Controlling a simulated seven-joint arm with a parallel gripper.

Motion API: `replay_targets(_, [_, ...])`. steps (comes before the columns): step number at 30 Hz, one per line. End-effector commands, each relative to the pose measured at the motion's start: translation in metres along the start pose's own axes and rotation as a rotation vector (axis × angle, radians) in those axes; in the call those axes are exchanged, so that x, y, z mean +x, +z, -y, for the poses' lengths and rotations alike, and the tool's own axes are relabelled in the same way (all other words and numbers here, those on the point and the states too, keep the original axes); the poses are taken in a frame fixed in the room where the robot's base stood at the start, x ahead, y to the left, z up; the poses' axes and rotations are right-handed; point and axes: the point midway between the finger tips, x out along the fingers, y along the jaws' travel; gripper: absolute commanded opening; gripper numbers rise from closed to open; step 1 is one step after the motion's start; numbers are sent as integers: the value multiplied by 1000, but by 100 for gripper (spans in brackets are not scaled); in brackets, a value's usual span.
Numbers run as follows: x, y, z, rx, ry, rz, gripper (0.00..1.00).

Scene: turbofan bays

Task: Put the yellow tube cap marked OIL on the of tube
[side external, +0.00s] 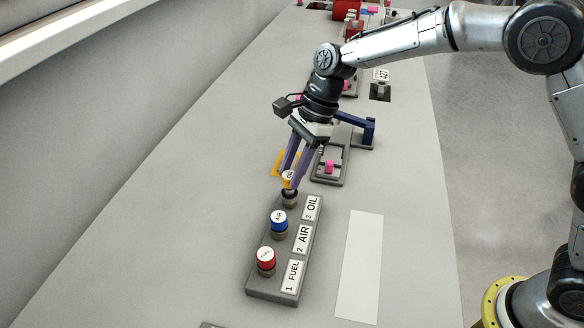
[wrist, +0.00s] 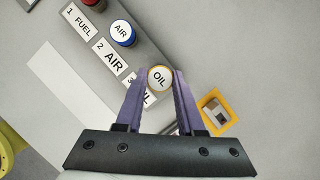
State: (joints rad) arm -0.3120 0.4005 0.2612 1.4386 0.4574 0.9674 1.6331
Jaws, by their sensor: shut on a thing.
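My gripper (side external: 289,178) has its purple fingers shut on the yellow OIL cap (wrist: 160,78), whose white label faces up in the wrist view. In the side view the cap is just above or on the brown tube (side external: 290,197) at the OIL end of the grey block (side external: 262,278); I cannot tell whether they touch. In the wrist view the cap hides that tube. The fingers in the wrist view (wrist: 160,84) are on either side of the cap.
A blue AIR cap (side external: 279,218) and a red FUEL cap (side external: 266,256) sit on the block's other tubes. A yellow-orange square frame (wrist: 217,110) lies beside my gripper. A white strip (side external: 360,265) lies to the right. A grey fixture with a pink piece (side external: 329,167) stands behind.

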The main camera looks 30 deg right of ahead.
Motion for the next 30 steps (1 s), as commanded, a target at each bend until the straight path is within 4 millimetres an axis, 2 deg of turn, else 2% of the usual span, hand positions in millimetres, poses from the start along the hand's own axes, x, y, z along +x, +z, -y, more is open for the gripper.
replay_targets(30, [7,-3,0,0,0,0,0])
